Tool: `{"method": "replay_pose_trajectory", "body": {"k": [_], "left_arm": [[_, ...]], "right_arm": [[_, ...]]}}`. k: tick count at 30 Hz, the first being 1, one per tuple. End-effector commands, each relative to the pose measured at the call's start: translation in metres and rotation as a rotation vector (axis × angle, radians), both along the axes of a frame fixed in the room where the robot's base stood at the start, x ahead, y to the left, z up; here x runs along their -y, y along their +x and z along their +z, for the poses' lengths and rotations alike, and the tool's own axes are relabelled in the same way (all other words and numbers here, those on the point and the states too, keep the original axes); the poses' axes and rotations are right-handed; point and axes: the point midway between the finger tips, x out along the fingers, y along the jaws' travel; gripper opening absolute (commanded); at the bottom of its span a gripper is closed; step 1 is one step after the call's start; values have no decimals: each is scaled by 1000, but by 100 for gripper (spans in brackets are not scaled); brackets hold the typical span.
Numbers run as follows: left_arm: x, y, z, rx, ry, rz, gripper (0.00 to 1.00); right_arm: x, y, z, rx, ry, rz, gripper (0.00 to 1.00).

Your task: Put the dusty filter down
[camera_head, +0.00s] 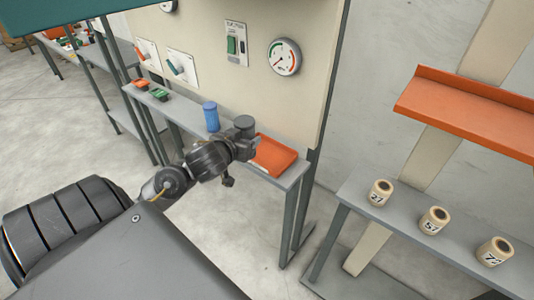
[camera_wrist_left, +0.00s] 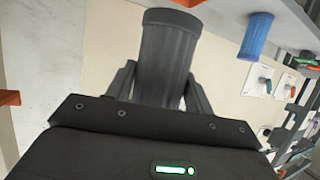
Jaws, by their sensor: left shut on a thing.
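My left gripper (camera_head: 250,143) is shut on a grey ridged cylinder, the dusty filter (camera_head: 244,123). In the left wrist view the filter (camera_wrist_left: 168,58) stands between both fingers (camera_wrist_left: 163,88). In the head view it is held over the narrow grey shelf, between a blue filter and an orange tray (camera_head: 274,155). The blue filter (camera_head: 210,116) stands upright on the shelf, to the left of my gripper; it also shows in the left wrist view (camera_wrist_left: 256,36). The gripper partly hides the tray's left side. My right gripper is not in view.
The beige panel behind the shelf carries a gauge (camera_head: 284,57) and switches (camera_head: 236,43). Red and green parts (camera_head: 159,95) lie at the shelf's left end. At right, several numbered spools (camera_head: 434,220) stand on a grey bench (camera_head: 395,222) below an orange ledge (camera_head: 465,112).

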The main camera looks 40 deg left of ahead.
Motion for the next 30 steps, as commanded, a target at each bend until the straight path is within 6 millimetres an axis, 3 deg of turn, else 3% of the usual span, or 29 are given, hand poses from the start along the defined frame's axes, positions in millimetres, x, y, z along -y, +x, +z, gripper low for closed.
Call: {"method": "replay_pose_trajectory", "body": {"k": [5, 11, 15, 21, 30], "left_arm": [[-7, 28, -15, 3, -3, 2, 24], [-18, 80, -38, 1, -3, 2, 24], [-24, 105, -65, -2, -2, 2, 24], [-29, 126, -86, -1, -1, 1, 24], [-30, 134, -97, -1, 0, 0, 24]], "right_arm": [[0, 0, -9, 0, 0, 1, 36], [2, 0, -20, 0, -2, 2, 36], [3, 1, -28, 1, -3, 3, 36], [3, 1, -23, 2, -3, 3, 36], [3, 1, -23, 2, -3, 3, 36]]}}
